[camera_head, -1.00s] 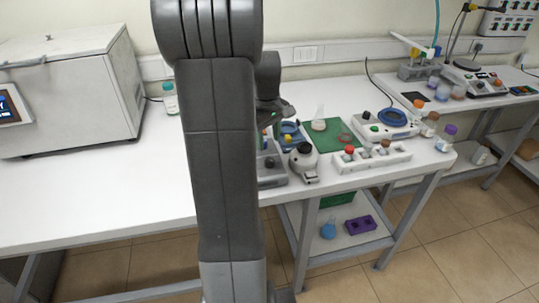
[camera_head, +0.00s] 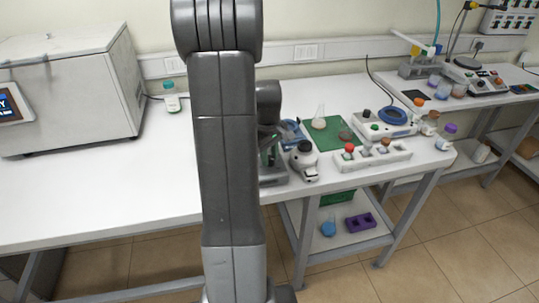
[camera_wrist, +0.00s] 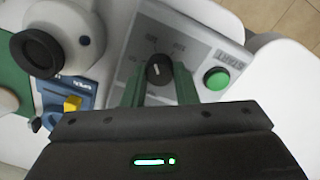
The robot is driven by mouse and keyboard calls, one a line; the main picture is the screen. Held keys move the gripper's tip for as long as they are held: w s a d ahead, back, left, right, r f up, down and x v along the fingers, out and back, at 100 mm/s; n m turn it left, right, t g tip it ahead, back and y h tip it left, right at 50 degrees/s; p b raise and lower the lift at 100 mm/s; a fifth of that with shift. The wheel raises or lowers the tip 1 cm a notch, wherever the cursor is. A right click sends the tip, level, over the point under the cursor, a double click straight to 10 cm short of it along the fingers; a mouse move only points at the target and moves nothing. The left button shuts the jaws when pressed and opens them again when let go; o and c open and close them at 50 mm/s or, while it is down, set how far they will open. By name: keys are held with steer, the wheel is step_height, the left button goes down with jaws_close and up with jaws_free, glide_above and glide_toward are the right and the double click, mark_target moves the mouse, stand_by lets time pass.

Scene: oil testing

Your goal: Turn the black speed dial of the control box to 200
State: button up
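The control box (camera_wrist: 190,48) is a light grey panel in the wrist view, with a black dial (camera_wrist: 158,70) and a green button (camera_wrist: 217,78) to its right. The dial has a white pointer line and small markings around it, too small to read. My gripper (camera_wrist: 160,88) is open, its two green fingers on either side just below the dial in the picture, with gaps to it. I cannot tell whether they reach its height. In the head view the control box (camera_head: 276,176) is partly hidden by my arm; my gripper (camera_head: 270,158) points down over it.
A white device with a black eyepiece-like ring (camera_wrist: 38,52) stands close left of the box. A blue item with a yellow knob (camera_wrist: 72,104) is beside it. In the head view, a white rack (camera_head: 375,158) and green mat (camera_head: 328,132) lie to the right.

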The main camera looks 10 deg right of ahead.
steer(key=shift+c, duration=0.7)
steer(key=shift+m, duration=0.4)
steer(key=m+b, duration=0.1)
steer(key=m, duration=1.1)
steer(key=shift+w+d+m+b, duration=0.1)
steer(key=shift+m+b, duration=0.2)
steer(key=m, duration=0.5)
steer(key=shift+m+g, duration=0.3)
steer(key=shift+d+m, duration=0.1)
steer(key=shift+m, duration=2.4)
steer(key=shift+r, duration=0.1)
steer(key=o, duration=1)
